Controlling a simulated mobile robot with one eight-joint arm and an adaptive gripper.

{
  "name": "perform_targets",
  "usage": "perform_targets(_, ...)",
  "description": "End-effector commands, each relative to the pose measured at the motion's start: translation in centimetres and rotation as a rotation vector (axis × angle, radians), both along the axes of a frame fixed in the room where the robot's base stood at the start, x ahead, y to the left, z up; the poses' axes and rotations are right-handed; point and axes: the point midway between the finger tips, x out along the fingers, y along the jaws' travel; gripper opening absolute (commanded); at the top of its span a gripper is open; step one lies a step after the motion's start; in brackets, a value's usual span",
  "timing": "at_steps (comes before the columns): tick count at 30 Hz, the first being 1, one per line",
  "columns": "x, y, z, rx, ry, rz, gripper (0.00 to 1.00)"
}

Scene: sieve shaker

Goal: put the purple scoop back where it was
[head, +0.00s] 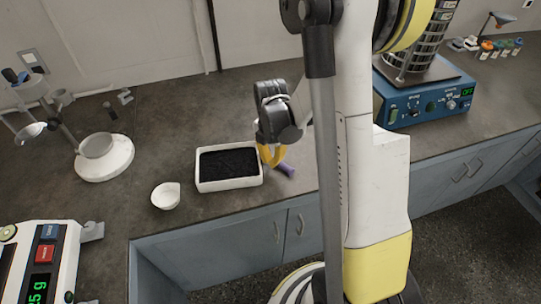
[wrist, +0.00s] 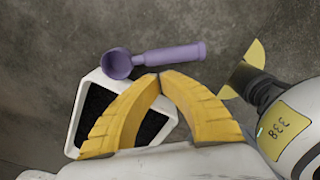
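The purple scoop shows whole in the wrist view (wrist: 178,54), with its round bowl at the left and its handle pointing right. Its bowl overlaps a corner of the white tray in that view; I cannot tell whether they touch. In the head view only part of the scoop (head: 285,168) shows, right of the tray, with the rest behind my gripper. My gripper (wrist: 160,76) has its yellow fingertips together just below the scoop's handle in the wrist view. The handle is not between them. In the head view my gripper (head: 271,160) is low beside the tray.
The white tray (head: 229,184) holds black granular material. A small white dish (head: 166,196) is left of it. A stand with a white base (head: 105,160) and a scale (head: 42,255) are further left. The blue sieve shaker (head: 428,100) is at the right.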

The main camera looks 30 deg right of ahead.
Motion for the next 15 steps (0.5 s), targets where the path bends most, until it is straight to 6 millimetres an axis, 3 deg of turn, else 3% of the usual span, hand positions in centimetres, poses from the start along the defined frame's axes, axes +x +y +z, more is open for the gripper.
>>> perform_targets(1, 0.0, 0.0, -1.0, 0.0, 0.0, 0.0, 0.0)
perform_targets(6, 0.0, 0.0, -2.4, 0.0, 0.0, 0.0, 0.0)
perform_targets(15, 0.0, 0.0, -2.6, 0.0, 0.0, 0.0, 0.0)
